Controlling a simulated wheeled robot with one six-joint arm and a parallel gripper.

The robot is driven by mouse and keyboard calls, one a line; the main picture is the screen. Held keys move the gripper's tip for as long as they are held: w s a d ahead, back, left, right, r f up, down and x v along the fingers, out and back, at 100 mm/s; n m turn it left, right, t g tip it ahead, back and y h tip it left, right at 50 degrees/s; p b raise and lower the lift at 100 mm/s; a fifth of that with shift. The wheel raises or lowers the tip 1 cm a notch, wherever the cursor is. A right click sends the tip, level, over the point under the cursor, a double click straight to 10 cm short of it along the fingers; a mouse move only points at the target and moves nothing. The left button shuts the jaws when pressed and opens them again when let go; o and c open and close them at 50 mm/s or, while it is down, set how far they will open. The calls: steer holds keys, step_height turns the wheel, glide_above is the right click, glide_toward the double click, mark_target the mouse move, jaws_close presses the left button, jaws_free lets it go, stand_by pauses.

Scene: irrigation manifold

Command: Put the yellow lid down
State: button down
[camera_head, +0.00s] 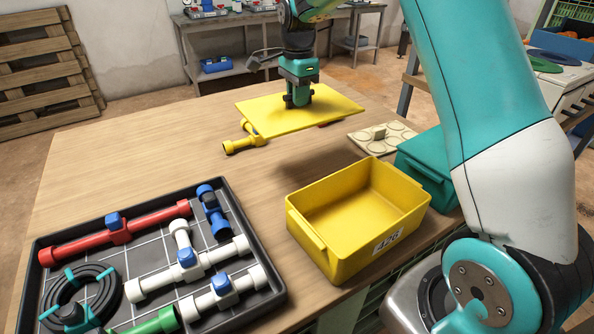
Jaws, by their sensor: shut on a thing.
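The yellow lid (328,108) is a flat, thin panel over the far part of the wooden table. My gripper (297,101) is above the lid's middle and is shut on it, probably by a handle that the fingers hide. The lid looks held above the table, with a shadow on the wood below and nearer. Its underside and exact height are hidden. The yellow bin (303,219) stands uncovered and looks empty at the table's near right, with a label on its front.
A yellow pipe fitting (238,144) lies partly under the lid's left edge. A beige lid (383,136) with round marks and a teal bin (425,163) are at right. A dark tray (150,255) of pipes fills the near left. The table's left middle (130,160) is clear.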

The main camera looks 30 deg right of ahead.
mark_target(297, 170)
step_height(297, 170, down, 19)
steer(key=shift+a+r, duration=0.1)
steer(key=shift+f, duration=0.2)
steer(key=c, duration=1.1)
jaws_free()
